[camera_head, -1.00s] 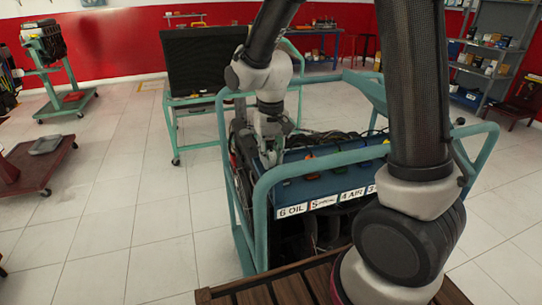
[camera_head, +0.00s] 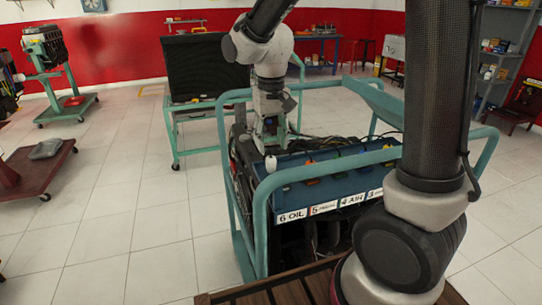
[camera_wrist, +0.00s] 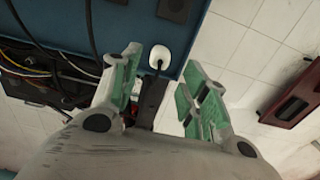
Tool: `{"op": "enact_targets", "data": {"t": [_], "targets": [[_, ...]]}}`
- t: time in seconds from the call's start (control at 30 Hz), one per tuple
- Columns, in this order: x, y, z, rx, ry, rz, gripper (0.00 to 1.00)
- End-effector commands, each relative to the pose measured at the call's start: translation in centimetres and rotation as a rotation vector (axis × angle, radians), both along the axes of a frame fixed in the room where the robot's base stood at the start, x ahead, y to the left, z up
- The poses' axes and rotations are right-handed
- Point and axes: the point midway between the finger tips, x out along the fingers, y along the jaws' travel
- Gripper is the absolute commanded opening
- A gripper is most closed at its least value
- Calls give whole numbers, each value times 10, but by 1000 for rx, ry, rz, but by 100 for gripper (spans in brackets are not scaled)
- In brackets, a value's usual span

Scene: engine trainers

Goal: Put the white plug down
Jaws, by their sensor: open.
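The white plug (camera_head: 270,163) rests at the left end of the blue panel (camera_head: 330,178) on the teal-framed engine trainer. In the wrist view the white plug (camera_wrist: 160,56) lies on the blue surface near its edge, beyond the fingertips. A dark mark or cord shows at its near side; I cannot tell which. My gripper (camera_head: 268,143) hangs just above the plug in the head view. In the wrist view my gripper (camera_wrist: 160,82) has its green-padded fingers spread apart with nothing held between them.
A teal rail (camera_head: 320,172) runs around the panel, close to my gripper. Black cables and wires (camera_wrist: 55,65) lie left of the fingers in the wrist view. A black-panelled stand (camera_head: 207,68) is behind.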

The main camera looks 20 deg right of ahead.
Motion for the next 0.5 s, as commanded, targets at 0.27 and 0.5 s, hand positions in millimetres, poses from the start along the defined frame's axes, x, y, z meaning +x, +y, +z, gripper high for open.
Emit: {"op": "enact_targets", "data": {"t": [0.27, 0.5], "targets": [[0, 0, 44, 0, -1, 0, 45], [-3, -5, 54, 4, -9, -1, 45]]}}
